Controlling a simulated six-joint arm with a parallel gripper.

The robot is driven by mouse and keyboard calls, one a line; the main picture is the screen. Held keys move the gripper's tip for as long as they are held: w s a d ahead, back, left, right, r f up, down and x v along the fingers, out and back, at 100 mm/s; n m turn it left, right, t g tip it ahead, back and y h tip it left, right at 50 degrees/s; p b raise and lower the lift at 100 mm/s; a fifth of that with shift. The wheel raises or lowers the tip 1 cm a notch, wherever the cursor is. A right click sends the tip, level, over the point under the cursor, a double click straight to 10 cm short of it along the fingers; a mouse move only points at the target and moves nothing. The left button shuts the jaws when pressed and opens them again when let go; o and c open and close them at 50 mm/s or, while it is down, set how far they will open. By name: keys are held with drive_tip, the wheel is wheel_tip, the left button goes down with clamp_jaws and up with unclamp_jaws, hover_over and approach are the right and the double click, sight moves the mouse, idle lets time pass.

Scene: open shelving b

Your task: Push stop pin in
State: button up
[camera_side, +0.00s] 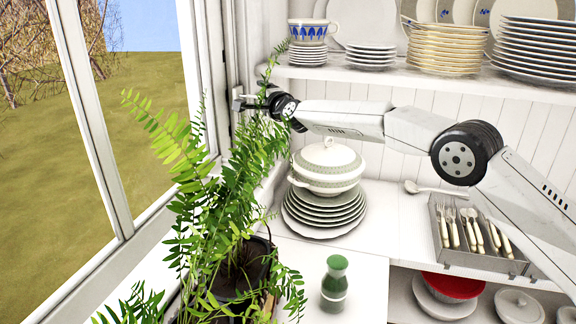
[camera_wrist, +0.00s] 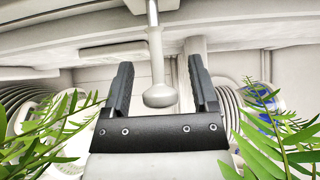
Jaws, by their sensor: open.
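The stop pin (camera_wrist: 157,94) is a pale stem with a rounded knob in the wrist view, running up to the window frame (camera_wrist: 100,35). My gripper (camera_wrist: 160,66) is open, with one dark finger on each side of the pin. The knob lies between the fingers, with a visible gap on both sides, so neither finger appears to touch it. In the side view my gripper (camera_side: 246,103) is at the inner edge of the window frame (camera_side: 212,90), behind fern fronds. The pin itself cannot be made out there.
A potted fern (camera_side: 235,200) stands below my gripper, its fronds close around the wrist. A lidded tureen (camera_side: 327,167) on stacked plates, a green-capped bottle (camera_side: 334,285) and a cutlery tray (camera_side: 500,262) are on the counter. Crockery fills the upper shelf (camera_side: 400,78).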

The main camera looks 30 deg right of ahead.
clamp_jaws()
idle(0.3)
idle(1.2)
